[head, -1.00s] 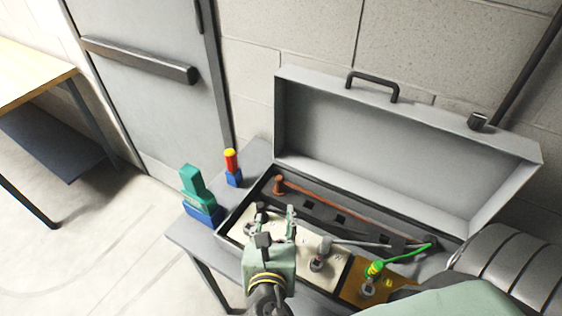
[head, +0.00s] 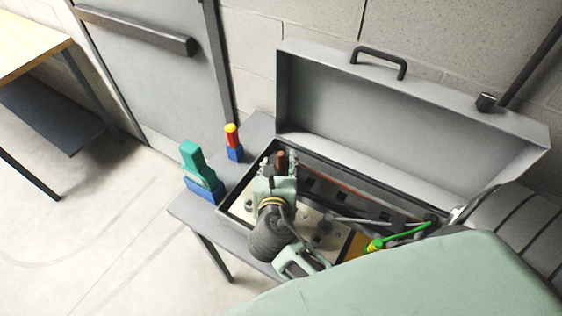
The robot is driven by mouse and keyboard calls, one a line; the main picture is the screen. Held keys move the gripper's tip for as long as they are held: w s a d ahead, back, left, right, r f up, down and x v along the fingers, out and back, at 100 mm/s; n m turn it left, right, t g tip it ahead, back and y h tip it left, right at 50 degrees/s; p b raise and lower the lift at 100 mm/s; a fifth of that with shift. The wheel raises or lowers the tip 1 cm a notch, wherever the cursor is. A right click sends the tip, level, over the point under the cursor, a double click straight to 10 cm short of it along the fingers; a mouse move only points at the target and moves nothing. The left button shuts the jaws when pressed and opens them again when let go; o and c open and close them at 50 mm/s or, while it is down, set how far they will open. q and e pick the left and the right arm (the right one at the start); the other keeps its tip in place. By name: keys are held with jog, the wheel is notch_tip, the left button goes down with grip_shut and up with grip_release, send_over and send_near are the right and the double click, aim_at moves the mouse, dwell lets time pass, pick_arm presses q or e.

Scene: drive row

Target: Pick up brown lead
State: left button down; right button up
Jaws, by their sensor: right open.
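The brown lead (head: 350,190) lies in the back trough of the open grey case (head: 240,180), its cable running right along the trough. Its brown plug end (head: 281,155) stands up at the trough's left end. My right gripper (head: 280,160) is open over the left part of the case. In the picture its two fingertips are on either side of the brown plug end; whether they touch it I cannot tell. The gripper body hides the lower part of the plug and part of the panel. My left gripper is not in view.
A green lead (head: 405,234) and a grey lead (head: 358,220) lie to the right in the case. The raised lid (head: 400,130) stands behind. A green-and-blue object (head: 200,172) and a red, yellow and blue object (head: 233,142) stand on the table (head: 205,212) at left.

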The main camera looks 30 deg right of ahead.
jog(key=shift+w+d+f, duration=0.25)
jog(key=shift+w+d, duration=0.1)
jog(key=shift+w, duration=0.25)
jog(key=shift+w+d+f, duration=0.15)
jog(key=shift+w, duration=0.1)
jog(key=shift+c, duration=1.2)
jog(key=shift+s, duration=0.1)
jog(key=c, duration=0.4)
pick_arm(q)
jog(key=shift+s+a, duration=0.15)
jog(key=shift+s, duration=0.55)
pick_arm(e)
grip_shut()
